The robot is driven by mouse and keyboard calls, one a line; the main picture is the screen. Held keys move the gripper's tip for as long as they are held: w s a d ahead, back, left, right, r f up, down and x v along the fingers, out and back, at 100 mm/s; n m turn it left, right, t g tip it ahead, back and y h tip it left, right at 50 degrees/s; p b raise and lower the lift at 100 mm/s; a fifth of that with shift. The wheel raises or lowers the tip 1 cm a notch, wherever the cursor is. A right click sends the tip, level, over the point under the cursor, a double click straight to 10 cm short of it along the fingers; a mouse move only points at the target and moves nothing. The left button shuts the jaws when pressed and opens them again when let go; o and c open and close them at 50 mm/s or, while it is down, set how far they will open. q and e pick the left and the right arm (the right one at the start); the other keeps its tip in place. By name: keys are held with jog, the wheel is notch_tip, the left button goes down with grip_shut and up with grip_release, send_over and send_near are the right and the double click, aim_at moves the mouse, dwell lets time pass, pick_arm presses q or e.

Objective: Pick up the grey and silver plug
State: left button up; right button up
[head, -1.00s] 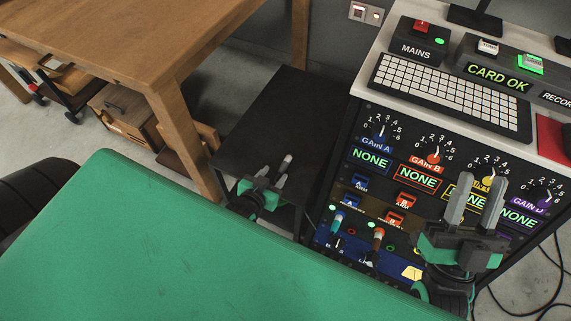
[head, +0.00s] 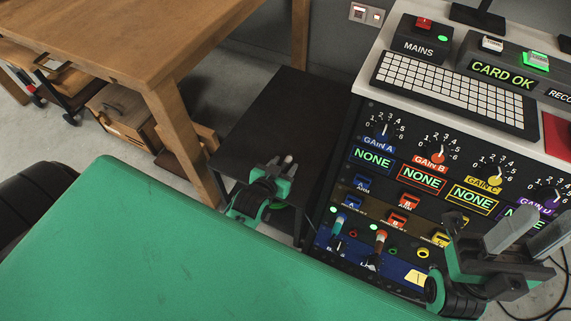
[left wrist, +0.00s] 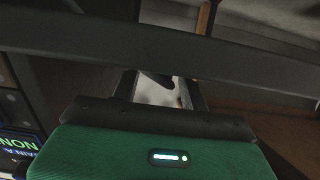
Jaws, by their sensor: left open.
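I cannot make out a grey and silver plug in either view. My left gripper (head: 284,162) is open beside the front of the black low table (head: 275,125), left of the control panel. In the left wrist view its two dark fingers (left wrist: 160,88) stand apart with pale floor and a small dark shape between them; I cannot tell what that shape is. My right gripper (head: 535,225) is apart from the left one, in front of the panel's lower right, its two grey fingers spread with nothing seen between them.
The control panel (head: 400,190) carries knobs, NONE displays and sockets. A blue-banded plug (head: 338,222) and a red-banded plug (head: 380,242) sit low on it. A green surface (head: 150,250) fills the front. A wooden table (head: 140,35) stands back left. A dark bar (left wrist: 200,50) crosses the left wrist view.

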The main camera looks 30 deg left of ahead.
pick_arm(q)
grip_shut()
jog(key=shift+r, duration=0.15)
